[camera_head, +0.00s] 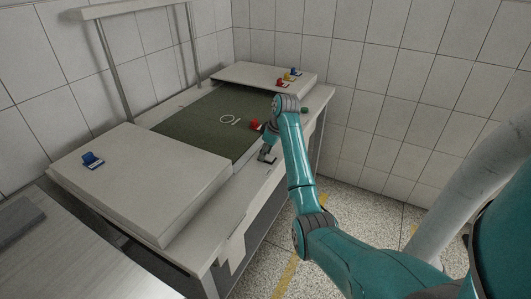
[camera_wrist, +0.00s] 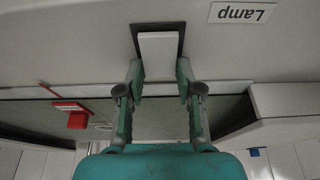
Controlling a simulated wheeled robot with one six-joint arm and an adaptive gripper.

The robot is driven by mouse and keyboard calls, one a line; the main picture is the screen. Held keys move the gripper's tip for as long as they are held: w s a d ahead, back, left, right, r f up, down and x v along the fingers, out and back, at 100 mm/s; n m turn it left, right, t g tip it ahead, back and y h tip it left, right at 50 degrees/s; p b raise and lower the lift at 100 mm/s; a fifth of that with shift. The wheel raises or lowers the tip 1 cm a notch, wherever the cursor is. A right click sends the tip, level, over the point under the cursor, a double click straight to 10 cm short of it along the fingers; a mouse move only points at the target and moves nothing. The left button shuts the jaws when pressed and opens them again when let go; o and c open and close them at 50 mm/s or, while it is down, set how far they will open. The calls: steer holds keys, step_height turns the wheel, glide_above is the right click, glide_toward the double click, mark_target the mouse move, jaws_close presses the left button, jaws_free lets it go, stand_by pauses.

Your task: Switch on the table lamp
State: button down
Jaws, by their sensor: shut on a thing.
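The lamp switch (camera_wrist: 160,46) is a white rocker in a dark frame, set in the pale front ledge of the workbench. In the head view my gripper (camera_head: 266,155) is down at the bench's front ledge, and the switch there is mostly hidden. A pale overhead bar (camera_head: 130,8) on posts spans the bench; whether it is the lamp, or lit, I cannot tell.
The bench has a dark green mat (camera_head: 195,125) with a white ring (camera_head: 230,119) and a red object (camera_head: 255,125) near my arm. Pale raised blocks stand at both sides, one with a blue item (camera_head: 92,160). Tiled walls close off the back.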

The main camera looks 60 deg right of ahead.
steer(key=shift+w+f+g, duration=0.1)
steer(key=shift+w+g, duration=0.05)
steer(key=shift+g, duration=0.55)
steer(key=shift+w+f+g, duration=0.1)
steer(key=shift+w+g, duration=0.05)
steer(key=shift+g, duration=0.55)
steer(key=c, duration=0.8)
jaws_free()
steer(key=shift+o, duration=0.2)
